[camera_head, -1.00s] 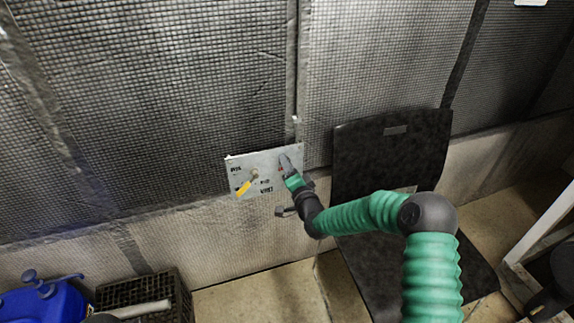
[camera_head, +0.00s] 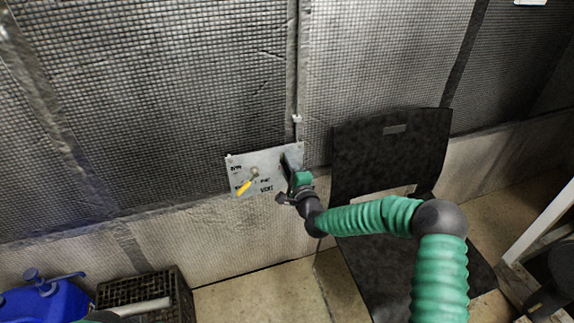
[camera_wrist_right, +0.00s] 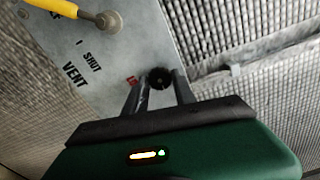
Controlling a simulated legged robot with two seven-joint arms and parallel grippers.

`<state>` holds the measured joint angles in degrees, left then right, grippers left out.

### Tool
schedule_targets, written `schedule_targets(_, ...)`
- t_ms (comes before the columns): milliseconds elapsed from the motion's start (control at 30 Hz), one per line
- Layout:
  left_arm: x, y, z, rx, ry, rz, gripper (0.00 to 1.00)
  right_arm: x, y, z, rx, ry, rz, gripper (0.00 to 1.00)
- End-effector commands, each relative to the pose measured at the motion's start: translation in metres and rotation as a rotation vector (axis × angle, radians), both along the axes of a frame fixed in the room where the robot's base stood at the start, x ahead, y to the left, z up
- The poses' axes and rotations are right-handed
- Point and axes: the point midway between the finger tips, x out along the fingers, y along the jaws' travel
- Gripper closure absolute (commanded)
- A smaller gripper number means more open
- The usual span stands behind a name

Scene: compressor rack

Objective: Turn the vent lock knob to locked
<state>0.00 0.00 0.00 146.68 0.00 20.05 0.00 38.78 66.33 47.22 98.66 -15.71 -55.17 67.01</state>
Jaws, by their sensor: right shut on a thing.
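A light metal panel (camera_head: 240,163) is fixed on the mesh wall, with a yellow-handled lever (camera_head: 245,186) on its left part. In the right wrist view the panel (camera_wrist_right: 115,85) carries the words SHUT and VENT, and the yellow lever (camera_wrist_right: 60,8) is at the upper left. A small dark round knob (camera_wrist_right: 158,77) sits near the panel's edge, next to a red mark. My right gripper (camera_head: 287,162) is at the panel's right side; in the wrist view its two fingers (camera_wrist_right: 160,88) are shut on the knob, one on each side. My left gripper is not in view.
A black chair (camera_head: 390,150) stands right of the panel, close behind my right arm. A blue container (camera_head: 45,300) and a black crate (camera_head: 150,290) are on the floor at lower left. The wall left of the panel is clear.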

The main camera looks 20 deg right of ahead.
Motion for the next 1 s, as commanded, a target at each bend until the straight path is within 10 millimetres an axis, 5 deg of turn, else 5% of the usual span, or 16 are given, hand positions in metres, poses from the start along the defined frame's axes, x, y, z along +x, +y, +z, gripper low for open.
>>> schedule_targets(467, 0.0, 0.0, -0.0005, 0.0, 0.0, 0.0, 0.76, -0.0016, -0.0023, -0.0074, 0.014, 0.015, -0.003, 1.0)
schedule_targets(500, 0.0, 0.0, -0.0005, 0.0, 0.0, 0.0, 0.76, -0.0016, -0.0023, -0.0075, 0.014, 0.015, -0.003, 0.64)
schedule_targets(633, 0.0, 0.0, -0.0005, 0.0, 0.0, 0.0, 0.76, -0.0012, -0.0019, -0.0059, 0.015, 0.012, -0.003, 0.47)
schedule_targets(1000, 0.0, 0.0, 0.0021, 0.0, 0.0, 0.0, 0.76, -0.0056, -0.0011, -0.0014, 0.012, 0.006, -0.001, 0.46)
